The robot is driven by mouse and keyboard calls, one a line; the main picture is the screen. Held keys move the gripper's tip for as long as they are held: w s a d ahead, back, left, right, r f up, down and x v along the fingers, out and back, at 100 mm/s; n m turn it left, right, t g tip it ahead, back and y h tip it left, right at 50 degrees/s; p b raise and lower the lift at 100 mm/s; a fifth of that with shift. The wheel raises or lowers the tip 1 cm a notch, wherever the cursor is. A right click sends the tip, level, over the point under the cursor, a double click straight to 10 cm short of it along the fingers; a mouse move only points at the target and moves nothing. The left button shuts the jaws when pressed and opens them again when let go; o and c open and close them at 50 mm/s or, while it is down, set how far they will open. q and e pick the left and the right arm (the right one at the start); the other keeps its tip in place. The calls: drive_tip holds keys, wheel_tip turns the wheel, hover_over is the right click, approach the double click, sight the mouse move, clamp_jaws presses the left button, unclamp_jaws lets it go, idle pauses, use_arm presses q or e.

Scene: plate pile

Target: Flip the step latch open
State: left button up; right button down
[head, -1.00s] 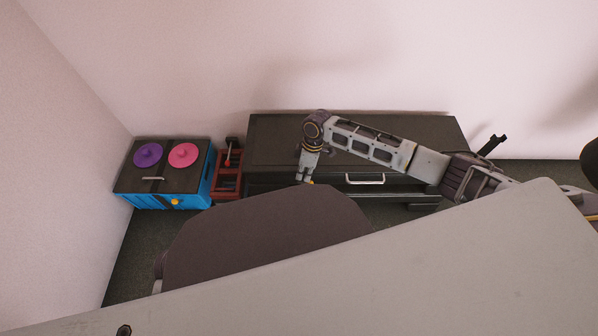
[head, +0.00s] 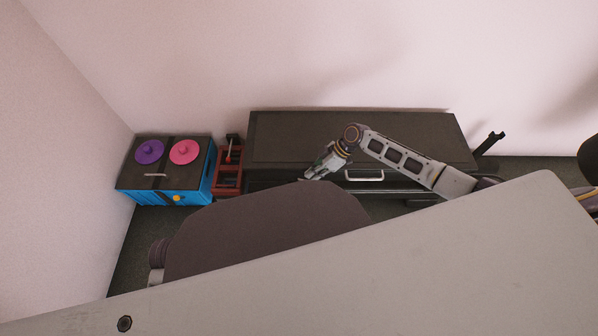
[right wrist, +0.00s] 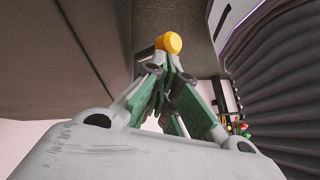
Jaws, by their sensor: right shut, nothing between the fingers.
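A round yellow knob (right wrist: 169,43) shows just beyond my right fingertips in the right wrist view, against dark surfaces. I cannot tell if it touches the fingers or if it is the step latch. My right gripper (right wrist: 168,70) is shut and empty. In the head view the right gripper (head: 308,177) is in front of the dark cabinet (head: 390,130), left of its pale drawer handle (head: 365,176). My own body hides the cabinet's lower left front. No latch is clearly readable in the head view. My left gripper is out of view.
The wall is behind.

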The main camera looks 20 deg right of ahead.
drive_tip(key=shift+w+a, duration=0.1)
drive_tip(key=shift+a, duration=0.35)
drive_tip(key=shift+w+a, duration=0.1)
drive_tip(key=shift+a, duration=0.2)
drive_tip(key=shift+r, duration=0.15)
idle(0.6)
